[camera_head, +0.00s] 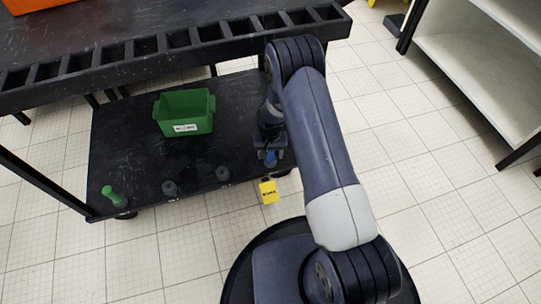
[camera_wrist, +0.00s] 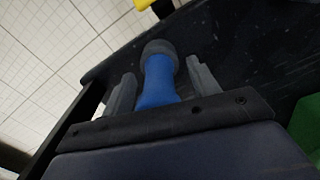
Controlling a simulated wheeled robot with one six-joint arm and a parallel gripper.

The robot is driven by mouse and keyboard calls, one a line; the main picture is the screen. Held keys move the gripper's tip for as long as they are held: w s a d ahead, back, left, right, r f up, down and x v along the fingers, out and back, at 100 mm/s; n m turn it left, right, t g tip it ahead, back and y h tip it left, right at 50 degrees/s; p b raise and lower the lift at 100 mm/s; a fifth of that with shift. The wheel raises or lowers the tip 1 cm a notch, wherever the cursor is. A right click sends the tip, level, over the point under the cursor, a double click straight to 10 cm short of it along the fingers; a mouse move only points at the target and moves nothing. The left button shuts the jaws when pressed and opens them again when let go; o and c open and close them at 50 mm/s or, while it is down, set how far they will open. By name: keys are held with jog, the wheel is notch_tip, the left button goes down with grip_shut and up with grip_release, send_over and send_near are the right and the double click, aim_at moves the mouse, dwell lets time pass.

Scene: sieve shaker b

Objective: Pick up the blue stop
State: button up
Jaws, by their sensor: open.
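The blue stop (camera_wrist: 157,80) stands between the two fingers of my gripper (camera_wrist: 162,85) in the wrist view, with its grey round end beyond them. The fingers are open, with a gap on each side of the stop. In the head view the blue stop (camera_head: 270,156) is a small blue spot at the right front of the lower black shelf. My gripper (camera_head: 269,158) is around it there, and my arm hides part of that area.
A green bin (camera_head: 184,112) sits on the lower black shelf (camera_head: 130,150). A green stop (camera_head: 113,195) and two dark round pieces (camera_head: 170,187) (camera_head: 222,173) line the front edge. A slotted upper rail (camera_head: 170,50) overhangs the shelf.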

jog(key=c, duration=1.1)
